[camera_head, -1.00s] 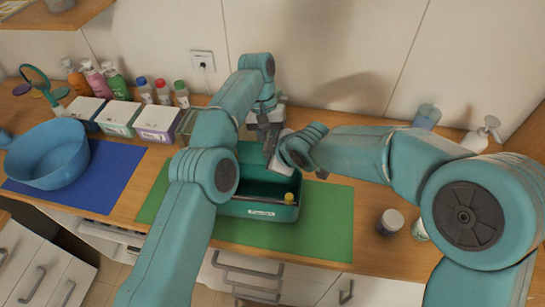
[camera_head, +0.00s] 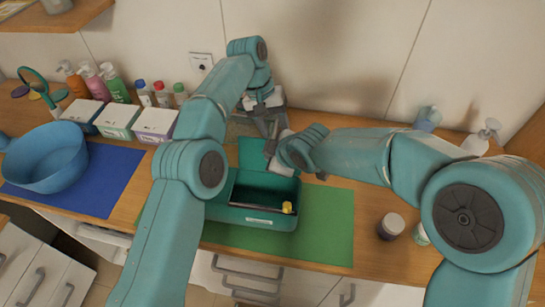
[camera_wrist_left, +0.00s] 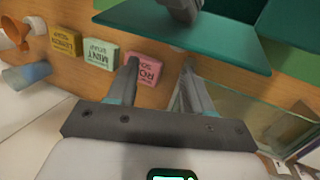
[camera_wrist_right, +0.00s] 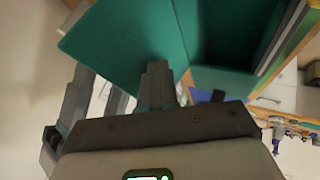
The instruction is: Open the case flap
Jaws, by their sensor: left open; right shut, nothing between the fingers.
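The teal case (camera_head: 225,213) sits on the green mat (camera_head: 325,225) with its dark inside showing and a yellow-capped item (camera_head: 288,207) at its right end. Its teal flap (camera_head: 253,152) stands up at the back. The flap also shows in the left wrist view (camera_wrist_left: 140,18) and the right wrist view (camera_wrist_right: 120,40). My right gripper (camera_wrist_right: 157,70) is shut and empty, its tips against or very close to the flap; I cannot tell if they touch. My left gripper (camera_wrist_left: 160,65) is open and empty behind the flap, over the back of the counter.
Yellow (camera_wrist_left: 65,42), mint (camera_wrist_left: 100,54) and pink (camera_wrist_left: 143,70) soap boxes lie near my left gripper. White-lidded boxes (camera_head: 155,122) and bottles (camera_head: 162,96) stand left of my left arm. A blue bowl (camera_head: 45,160) sits far left; a jar (camera_head: 391,224) is at right.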

